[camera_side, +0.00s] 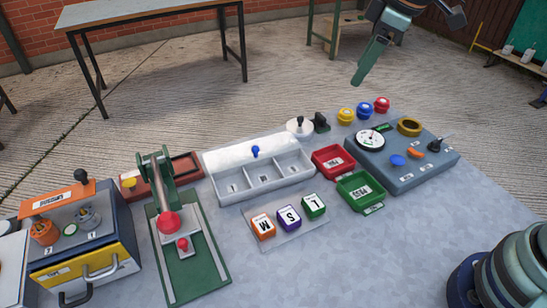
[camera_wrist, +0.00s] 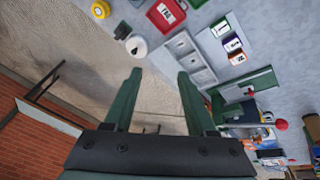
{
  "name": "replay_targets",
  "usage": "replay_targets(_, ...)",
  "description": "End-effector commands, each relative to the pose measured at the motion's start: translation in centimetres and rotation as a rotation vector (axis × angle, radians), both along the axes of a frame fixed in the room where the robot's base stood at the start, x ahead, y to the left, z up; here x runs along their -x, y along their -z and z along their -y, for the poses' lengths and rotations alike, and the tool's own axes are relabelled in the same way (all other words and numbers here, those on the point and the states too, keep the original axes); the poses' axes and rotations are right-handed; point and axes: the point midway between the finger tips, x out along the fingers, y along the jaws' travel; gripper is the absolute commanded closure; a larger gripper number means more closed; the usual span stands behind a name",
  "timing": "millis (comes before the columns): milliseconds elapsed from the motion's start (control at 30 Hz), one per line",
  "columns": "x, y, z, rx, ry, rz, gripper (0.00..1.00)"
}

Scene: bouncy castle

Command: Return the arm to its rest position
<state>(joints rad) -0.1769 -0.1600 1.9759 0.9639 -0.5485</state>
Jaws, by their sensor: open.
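My gripper (camera_side: 358,80) hangs in the air at the top of the side view, beyond the far edge of the grey table (camera_side: 385,235). It points downward and is apart from everything on the table. In the wrist view my gripper (camera_wrist: 158,73) shows two green fingers spread apart with nothing between them. The far part of my arm is cut off by the top edge of the side view. A dark green rounded body, partly cut off, shows at the lower right of that view.
The table holds a control panel (camera_side: 423,174), red tray (camera_side: 333,161), green tray (camera_side: 360,191), lettered blocks (camera_side: 289,217), a white three-compartment box (camera_side: 232,198), a green lever press (camera_side: 190,275) and a drawer cabinet (camera_side: 87,270). Coloured balls (camera_side: 364,110) stand at the far edge.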

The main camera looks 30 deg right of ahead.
Motion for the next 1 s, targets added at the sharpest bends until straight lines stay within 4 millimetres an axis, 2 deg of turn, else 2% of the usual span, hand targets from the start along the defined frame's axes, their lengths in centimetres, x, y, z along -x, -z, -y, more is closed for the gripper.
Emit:
replay_targets(33, 1.4, -0.3, 1.2, -0.024, 0.079, 0.017, 0.44)
replay_targets(200, 5.6, 0.0, 4.1, -0.112, 0.339, 0.056, 0.44)
replay_targets(400, 9.2, 1.3, 6.3, -0.200, 0.574, 0.093, 0.44)
replay_targets(600, 10.6, 2.2, 7.0, -0.238, 0.672, 0.107, 0.44)
replay_targets(1000, 10.7, 2.2, 7.0, -0.240, 0.677, 0.107, 0.44)
